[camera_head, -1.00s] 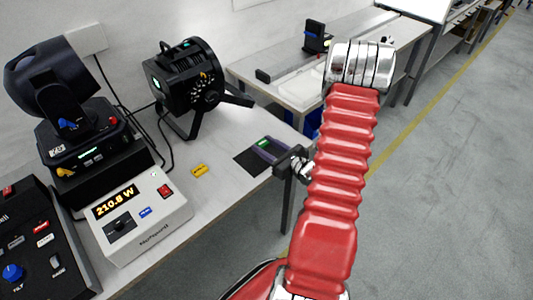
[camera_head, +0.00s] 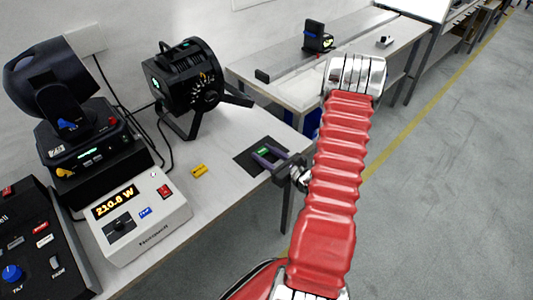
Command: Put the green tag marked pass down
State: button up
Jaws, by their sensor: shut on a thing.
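The green tag (camera_head: 262,151) is small in the head view, between the fingers of my gripper (camera_head: 264,154). My gripper is shut on it, over a dark square mat (camera_head: 243,162) near the right edge of the bench. I cannot tell whether the tag touches the mat or hangs a little above it. The writing on the tag is too small to read.
A yellow tag (camera_head: 199,170) lies on the bench left of the mat. A white power meter (camera_head: 150,228) reads 210.8 W. A black par can (camera_head: 187,82) and a moving-head light (camera_head: 65,95) stand behind. Bare bench (camera_head: 215,200) lies before the mat.

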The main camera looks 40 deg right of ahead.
jog(key=shift+f, duration=0.1)
jog(key=o, duration=1)
jog(key=shift+s, duration=0.1)
jog(key=s+r, duration=0.2)
jog(key=s, duration=0.9)
jog(key=shift+s+d, duration=0.2)
jog(key=shift+s, duration=0.15)
